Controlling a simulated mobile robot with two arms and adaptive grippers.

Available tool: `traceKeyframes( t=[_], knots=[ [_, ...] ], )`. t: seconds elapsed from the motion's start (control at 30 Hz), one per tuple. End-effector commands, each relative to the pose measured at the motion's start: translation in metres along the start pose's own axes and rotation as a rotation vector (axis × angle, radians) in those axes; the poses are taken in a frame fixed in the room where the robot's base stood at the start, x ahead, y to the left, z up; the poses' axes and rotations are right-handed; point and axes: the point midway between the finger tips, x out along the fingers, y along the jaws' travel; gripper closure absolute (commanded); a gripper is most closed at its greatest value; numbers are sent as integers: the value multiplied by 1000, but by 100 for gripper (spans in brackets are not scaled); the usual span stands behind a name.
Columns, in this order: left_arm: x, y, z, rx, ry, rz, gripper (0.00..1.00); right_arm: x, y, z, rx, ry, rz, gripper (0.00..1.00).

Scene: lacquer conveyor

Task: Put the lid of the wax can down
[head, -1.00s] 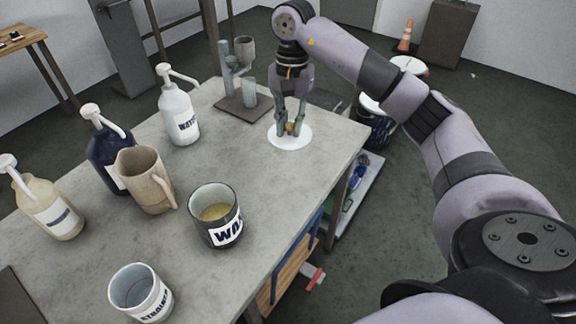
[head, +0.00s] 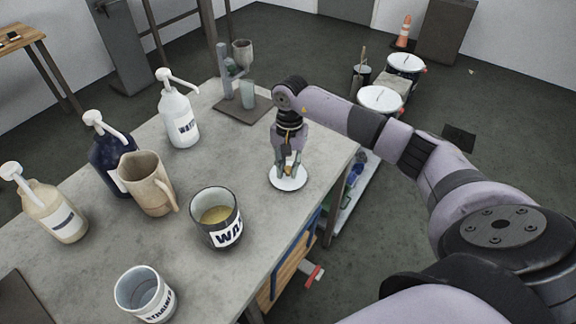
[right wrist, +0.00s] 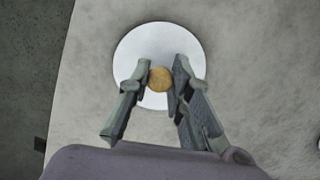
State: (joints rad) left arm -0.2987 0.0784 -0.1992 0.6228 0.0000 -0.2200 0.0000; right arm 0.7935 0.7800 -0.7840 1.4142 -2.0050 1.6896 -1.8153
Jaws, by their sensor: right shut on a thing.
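The lid (head: 276,184) is a round white disc with a tan knob. My right gripper (head: 288,170) points down and is shut on the knob. The right wrist view shows the white lid (right wrist: 130,50) and the round knob (right wrist: 160,79) between the fingers. The lid is level, at or just above the tabletop near its right edge; I cannot tell whether it touches. The wax can (head: 205,232) is dark, open and upright, with yellowish wax inside, in front and to the left of the lid. My left gripper is not in view.
The grey table (head: 120,237) also holds a strainer cup (head: 128,304), a beige jug (head: 146,187), a white pump bottle (head: 178,112), a dark pump bottle (head: 104,157) and a cream pump bottle (head: 50,208). A stand (head: 240,106) is at the back. Bare tabletop lies around the lid.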

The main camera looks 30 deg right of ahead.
Motion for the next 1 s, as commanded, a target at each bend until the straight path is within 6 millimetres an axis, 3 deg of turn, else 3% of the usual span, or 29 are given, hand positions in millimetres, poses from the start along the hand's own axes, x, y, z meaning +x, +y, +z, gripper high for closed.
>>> traceKeyframes(
  t=[0.23, 0.27, 0.57, 1.0],
  knots=[
    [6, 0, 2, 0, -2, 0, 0, 4, 0, 0, 0, 0, 0, 100],
    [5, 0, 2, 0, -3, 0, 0, 4, 0, 0, 0, 0, 0, 80],
    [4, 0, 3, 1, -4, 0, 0, 3, 0, 0, 0, -1, 1, 61],
    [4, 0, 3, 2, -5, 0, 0, -8, 0, -1, -1, 1, -2, 61]
  ],
)
